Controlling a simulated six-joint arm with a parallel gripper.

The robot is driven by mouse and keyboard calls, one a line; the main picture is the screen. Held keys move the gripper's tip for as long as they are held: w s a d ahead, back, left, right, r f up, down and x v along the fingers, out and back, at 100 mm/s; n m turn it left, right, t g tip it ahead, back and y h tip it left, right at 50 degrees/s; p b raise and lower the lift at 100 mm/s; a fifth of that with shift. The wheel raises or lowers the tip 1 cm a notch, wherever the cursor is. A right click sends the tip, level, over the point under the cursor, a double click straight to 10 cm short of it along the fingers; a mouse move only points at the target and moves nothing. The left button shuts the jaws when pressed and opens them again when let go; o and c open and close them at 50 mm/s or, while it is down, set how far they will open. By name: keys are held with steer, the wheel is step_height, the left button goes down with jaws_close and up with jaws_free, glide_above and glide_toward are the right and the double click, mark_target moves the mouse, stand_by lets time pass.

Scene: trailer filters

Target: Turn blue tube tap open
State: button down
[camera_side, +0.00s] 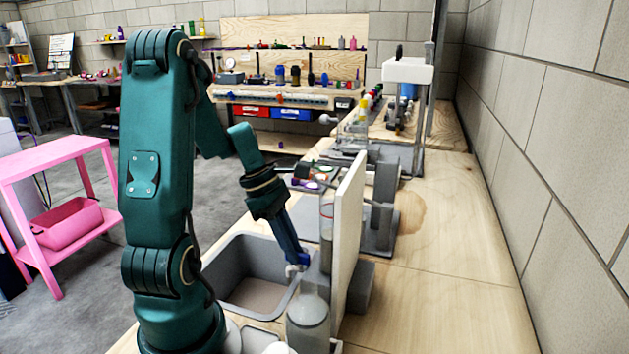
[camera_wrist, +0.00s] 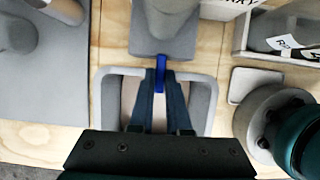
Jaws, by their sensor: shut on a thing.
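The blue tap (camera_wrist: 160,75) shows in the wrist view as a narrow blue bar between my fingertips. My gripper (camera_wrist: 160,95) is shut on it, with one dark finger on each side. In the side view my gripper (camera_side: 297,262) reaches down to a small blue part beside the upright stand, over the rim of the grey basin (camera_side: 222,262). The tube (camera_side: 327,225) stands upright against the white board (camera_side: 348,225). The fingers partly hide the tap, and I cannot tell its exact turn angle.
Grey equipment (camera_side: 381,215) stands behind the board. The wooden bench (camera_side: 450,255) is clear on the right. In the wrist view, a labelled box (camera_wrist: 262,45) lies at upper right.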

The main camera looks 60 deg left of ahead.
stand_by(0.3)
steer(key=c, duration=1.2)
jaws_free()
steer(key=shift+o, duration=0.2)
steer(key=r, duration=0.5)
steer(key=a+r, duration=0.1)
steer(key=r, duration=0.2)
steer(key=shift+s+r, duration=0.15)
steer(key=shift+s, duration=0.2)
steer(key=shift+d+r, duration=0.1)
steer(key=shift+r, duration=0.65)
steer(key=f, duration=0.9)
steer(key=shift+w+d, duration=0.25)
steer(key=shift+d, duration=0.1)
steer(key=shift+w+d+f, duration=0.1)
steer(key=shift+f, duration=0.4)
steer(key=shift+r, duration=0.1)
